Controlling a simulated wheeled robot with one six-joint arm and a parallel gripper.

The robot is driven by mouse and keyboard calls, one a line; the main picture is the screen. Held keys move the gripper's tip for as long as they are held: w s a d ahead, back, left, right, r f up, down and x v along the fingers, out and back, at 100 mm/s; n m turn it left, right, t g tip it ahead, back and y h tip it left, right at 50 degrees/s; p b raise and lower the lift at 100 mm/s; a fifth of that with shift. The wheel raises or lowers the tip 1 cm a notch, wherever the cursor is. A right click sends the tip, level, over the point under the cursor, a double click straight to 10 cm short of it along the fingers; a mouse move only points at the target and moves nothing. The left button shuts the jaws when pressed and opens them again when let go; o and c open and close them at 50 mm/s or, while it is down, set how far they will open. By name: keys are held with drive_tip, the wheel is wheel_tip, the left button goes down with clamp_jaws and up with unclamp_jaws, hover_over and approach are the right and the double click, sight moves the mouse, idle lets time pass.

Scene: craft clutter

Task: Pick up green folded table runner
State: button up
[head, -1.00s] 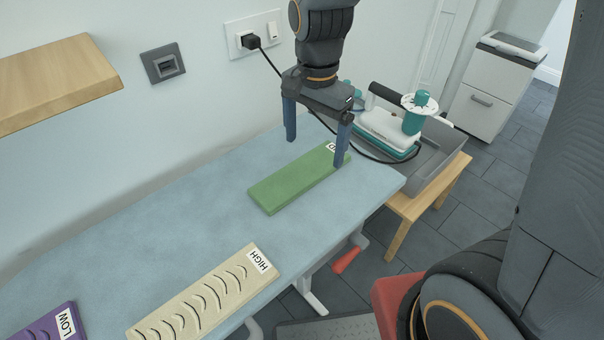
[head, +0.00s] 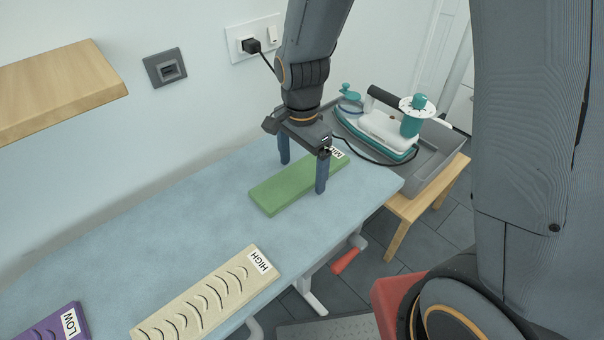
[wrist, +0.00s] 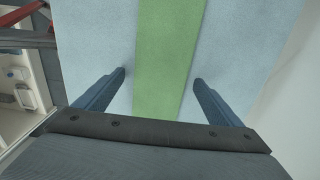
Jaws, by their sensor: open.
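The green folded table runner (head: 280,191) lies flat on the blue-covered table (head: 180,230), a long slab with a white label (head: 337,153) at its far right end. My gripper (head: 302,178) is open above and around it, one blue finger on each long side. In the wrist view the green runner (wrist: 168,60) runs between the two spread fingers (wrist: 160,82), with blue cloth showing on both sides. Nothing is held. Whether the fingertips touch the table cannot be told.
A cream slab labelled HIGH (head: 205,300) and a purple one labelled LOW (head: 50,325) lie nearer on the table. A white and teal iron (head: 385,130) sits in a grey tray (head: 435,160) beyond the right end. A wooden shelf (head: 60,85) juts from the wall.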

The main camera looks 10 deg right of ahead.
drive_tip(key=shift+f, duration=0.1)
drive_tip(key=c, duration=1.1)
drive_tip(key=shift+c, duration=0.4)
